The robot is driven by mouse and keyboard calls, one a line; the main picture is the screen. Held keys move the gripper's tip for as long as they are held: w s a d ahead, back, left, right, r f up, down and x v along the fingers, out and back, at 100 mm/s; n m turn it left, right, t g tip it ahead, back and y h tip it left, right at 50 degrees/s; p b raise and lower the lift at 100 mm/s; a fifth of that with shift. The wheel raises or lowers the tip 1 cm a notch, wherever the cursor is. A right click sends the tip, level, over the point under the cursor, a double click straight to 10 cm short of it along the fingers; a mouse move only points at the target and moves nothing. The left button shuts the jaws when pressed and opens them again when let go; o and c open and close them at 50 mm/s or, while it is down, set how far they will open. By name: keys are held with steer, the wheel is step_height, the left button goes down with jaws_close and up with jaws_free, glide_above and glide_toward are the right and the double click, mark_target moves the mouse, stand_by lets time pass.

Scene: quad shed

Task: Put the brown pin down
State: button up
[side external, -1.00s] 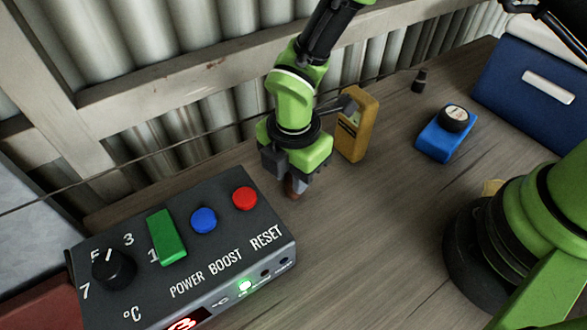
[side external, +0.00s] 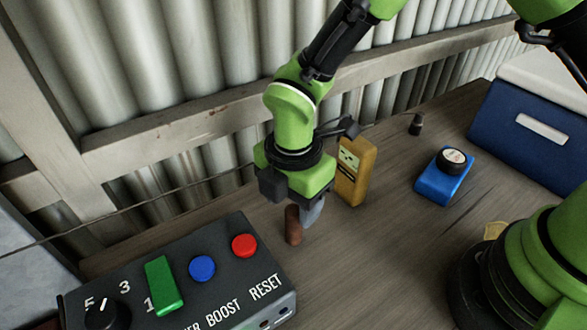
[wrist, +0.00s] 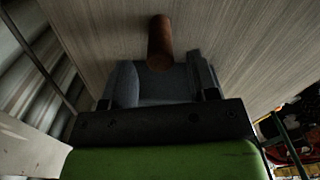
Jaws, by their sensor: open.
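The brown pin (side external: 292,226) stands upright on the wooden table, just right of the control box, in the side view. My gripper (side external: 302,208) is open directly above and around its upper end, pointing down. One grey finger shows just right of the pin; the other is mostly hidden. In the wrist view the pin (wrist: 160,40) shows between and beyond the two spread fingers of my gripper (wrist: 160,68), with gaps on both sides.
The control box (side external: 225,300) with coloured buttons is close on the left. A yellow meter (side external: 353,178) stands close behind the gripper on the right. Farther right are a blue block with a round black top (side external: 441,183), a small black cylinder (side external: 416,124) and a blue cooler (side external: 515,130). The table front is clear.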

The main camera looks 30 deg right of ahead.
step_height(320, 180, up, 8)
steer(key=s+d+r+m+t+y, duration=0.2)
steer(key=s+d+r+m+t, duration=0.1)
steer(key=d+r+m, duration=0.7)
steer(key=s+d+r+m+t, duration=0.2)
steer(key=s+d+m, duration=0.1)
steer(key=s+m, duration=0.2)
steer(key=s+d+r+m+t, duration=0.2)
steer(key=s+m, duration=0.3)
steer(key=m, duration=0.5)
steer(key=shift+s+d+r, duration=0.35)
steer(key=shift+d+r, duration=0.35)
steer(key=shift+r, duration=0.05)
